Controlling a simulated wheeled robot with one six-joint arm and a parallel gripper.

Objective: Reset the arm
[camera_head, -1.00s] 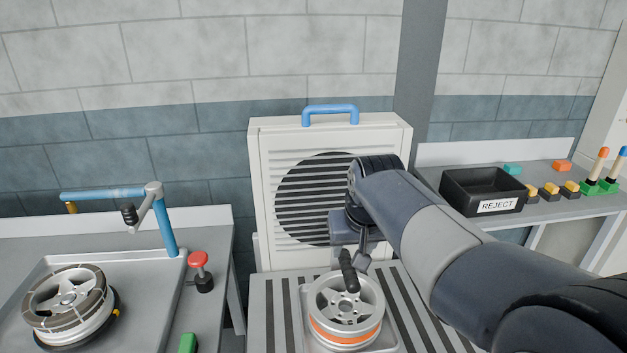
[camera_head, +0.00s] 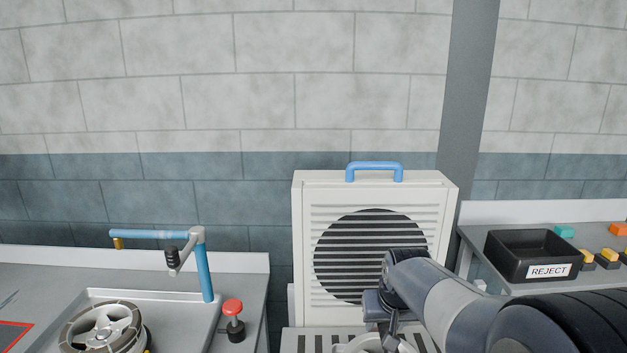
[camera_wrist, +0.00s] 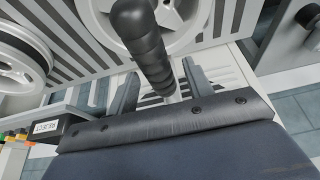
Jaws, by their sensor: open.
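My arm reaches in from the lower right in the head view, its wrist in front of the white louvred unit (camera_head: 306,230). My gripper (camera_head: 393,338) shows only partly at the bottom edge. In the wrist view its two fingers stand apart, so my gripper (camera_wrist: 160,88) is open. A black ribbed handle (camera_wrist: 140,35) shows between and beyond the fingers; I cannot tell whether they touch it. A silver wheel (camera_wrist: 196,14) lies beyond the handle. In the head view only the top of this wheel (camera_head: 358,345) shows, on the slatted stand below the unit.
At right, a black REJECT bin (camera_head: 510,265) stands on a shelf beside coloured blocks. The wall behind is bare.

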